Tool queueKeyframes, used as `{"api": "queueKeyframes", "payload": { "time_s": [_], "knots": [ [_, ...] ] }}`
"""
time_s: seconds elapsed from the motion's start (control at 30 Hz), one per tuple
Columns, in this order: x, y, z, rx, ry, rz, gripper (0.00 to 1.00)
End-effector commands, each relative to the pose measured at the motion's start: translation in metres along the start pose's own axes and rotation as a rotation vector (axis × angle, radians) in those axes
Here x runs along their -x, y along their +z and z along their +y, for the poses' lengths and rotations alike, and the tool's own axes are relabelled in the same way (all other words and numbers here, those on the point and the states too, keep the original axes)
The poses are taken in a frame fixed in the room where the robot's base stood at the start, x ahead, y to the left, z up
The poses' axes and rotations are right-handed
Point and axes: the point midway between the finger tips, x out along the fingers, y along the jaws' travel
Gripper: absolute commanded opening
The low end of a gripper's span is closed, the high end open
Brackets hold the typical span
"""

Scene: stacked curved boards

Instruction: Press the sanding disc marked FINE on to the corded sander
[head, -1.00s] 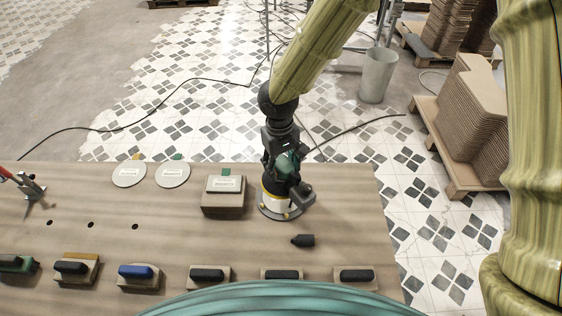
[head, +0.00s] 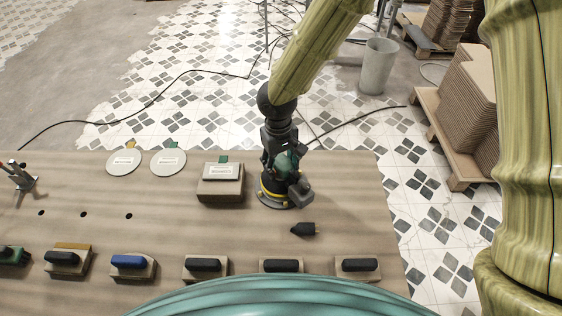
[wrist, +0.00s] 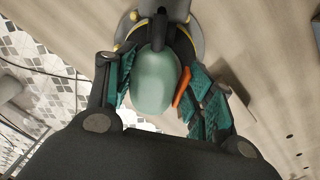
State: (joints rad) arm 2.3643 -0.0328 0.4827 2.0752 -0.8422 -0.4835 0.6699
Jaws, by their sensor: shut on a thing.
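My gripper (wrist: 155,88) is shut on the corded sander, around its rounded green top (wrist: 154,82). The sander (head: 282,185) is upright at the right part of the bench, its yellow-ringed round base at or just above the bench top; I cannot tell which. A dark box sticks out at its right side. Two pale round discs lie flat at the back left, one with a yellow tab (head: 123,163) and one with a green tab (head: 168,163). A pale labelled piece with a green tab (head: 222,172) sits on a brown block (head: 221,190). The labels are too small to read.
A dark plug-like piece (head: 303,229) lies in front of the sander. Several hand sanding blocks (head: 205,267) line the front edge. A clamp-like tool (head: 18,177) stands at the left near holes in the bench (head: 83,214). Stacked boards (head: 466,105) stand on a pallet beyond.

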Motion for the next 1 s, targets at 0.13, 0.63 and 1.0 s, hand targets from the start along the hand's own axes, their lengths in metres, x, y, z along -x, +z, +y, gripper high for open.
{"api": "queueKeyframes", "payload": {
  "time_s": [0.13, 0.63, 1.0],
  "knots": [
    [0.0005, -0.0006, 0.0, 0.0, 0.0, 0.001, 0.43],
    [-0.0004, 0.0003, -0.001, 0.003, 0.017, 0.001, 0.43],
    [0.0005, 0.0012, -0.0011, 0.002, 0.037, 0.003, 0.43]
  ]
}}
